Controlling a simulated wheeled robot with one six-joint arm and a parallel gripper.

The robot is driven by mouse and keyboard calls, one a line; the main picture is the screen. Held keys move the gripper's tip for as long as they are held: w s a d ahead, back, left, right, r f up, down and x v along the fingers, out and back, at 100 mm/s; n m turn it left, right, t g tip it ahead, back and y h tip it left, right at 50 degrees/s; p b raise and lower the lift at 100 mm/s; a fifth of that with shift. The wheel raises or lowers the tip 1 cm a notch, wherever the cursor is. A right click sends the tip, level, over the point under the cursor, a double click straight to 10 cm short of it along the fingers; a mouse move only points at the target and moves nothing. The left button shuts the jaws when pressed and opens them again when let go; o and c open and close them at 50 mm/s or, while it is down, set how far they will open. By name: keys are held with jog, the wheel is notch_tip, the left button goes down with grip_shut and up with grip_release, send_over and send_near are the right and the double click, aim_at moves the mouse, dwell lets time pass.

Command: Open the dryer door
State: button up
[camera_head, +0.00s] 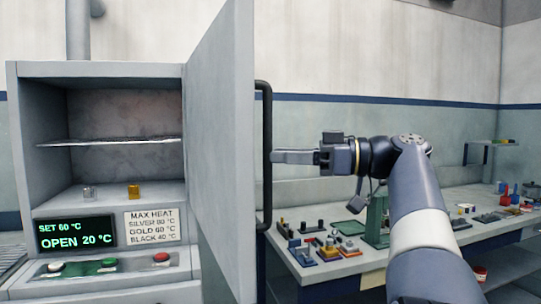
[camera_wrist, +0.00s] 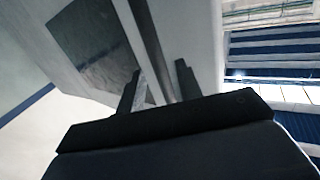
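The dryer (camera_head: 95,72) stands at the left with its chamber in plain view. Its door (camera_head: 222,140) stands wide open, swung out from the chamber's right side. A dark vertical bar handle (camera_head: 266,100) is on the door's outer face; it also shows in the wrist view (camera_wrist: 148,40). The display (camera_head: 76,233) reads "OPEN 20 °C" and "SET 60 °C". My gripper (camera_head: 275,157) is at the handle's mid-height, just right of it. In the wrist view, my fingers (camera_wrist: 158,88) are apart, with the bar running between or just beyond them; I cannot tell if they touch it.
A silver piece (camera_head: 90,192) and a gold piece (camera_head: 134,191) sit inside the dryer, below a wire shelf (camera_head: 110,142). Buttons (camera_head: 108,263) line its front panel. A workbench (camera_head: 330,270) with several small parts and a green stand (camera_head: 377,218) is at right, below my arm.

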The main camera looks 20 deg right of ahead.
jog(key=v, duration=0.7)
